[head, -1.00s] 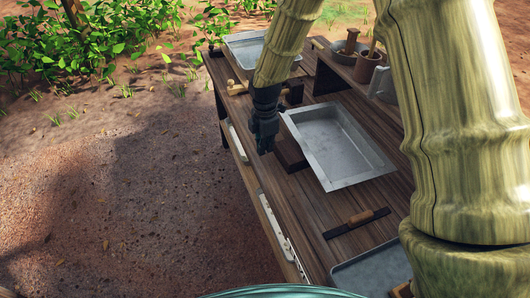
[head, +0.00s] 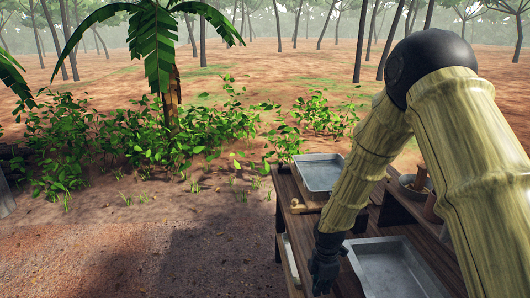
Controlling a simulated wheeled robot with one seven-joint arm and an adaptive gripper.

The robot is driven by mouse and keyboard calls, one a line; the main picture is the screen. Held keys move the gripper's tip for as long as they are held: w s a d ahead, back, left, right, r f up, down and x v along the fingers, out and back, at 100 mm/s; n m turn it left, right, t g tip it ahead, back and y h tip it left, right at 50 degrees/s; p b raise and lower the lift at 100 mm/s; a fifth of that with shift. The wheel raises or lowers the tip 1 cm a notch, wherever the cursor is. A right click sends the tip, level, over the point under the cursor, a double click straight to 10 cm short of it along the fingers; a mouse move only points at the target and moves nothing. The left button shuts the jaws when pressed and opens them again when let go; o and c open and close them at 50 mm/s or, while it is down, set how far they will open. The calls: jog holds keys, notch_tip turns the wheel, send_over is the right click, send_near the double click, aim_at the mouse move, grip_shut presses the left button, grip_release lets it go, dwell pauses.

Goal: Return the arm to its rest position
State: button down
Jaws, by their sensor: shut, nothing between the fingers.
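My arm comes in from the right of the head view, bends at a dark round joint at the upper right, and slopes down to the left. My gripper (head: 322,283) is dark, points down, and is shut and empty. It is over the left part of the wooden table (head: 345,285), just left of the near metal tray (head: 392,268). How high it is above the table top I cannot tell.
A second metal tray (head: 320,173) is at the table's far end, with a small wooden piece (head: 303,207) before it. A grey bowl (head: 412,186) and a brown cup (head: 432,207) stand on the right, partly behind my arm. Bare ground (head: 150,255) lies left. Bushes (head: 170,135) grow behind.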

aim_at(330, 296)
notch_tip(330, 296, down, 4)
jog(key=shift+f+p, duration=0.25)
jog(key=shift+p, duration=0.35)
jog(key=shift+w+d+f, duration=0.2)
jog(key=shift+d+f, duration=0.05)
jog(key=shift+d, duration=0.35)
jog(key=shift+w+d+f, duration=0.15)
jog(key=shift+d+f, duration=0.1)
jog(key=shift+d, duration=0.3)
jog(key=shift+w+d, duration=0.1)
jog(key=shift+d, duration=0.6)
jog(key=shift+a, duration=0.1)
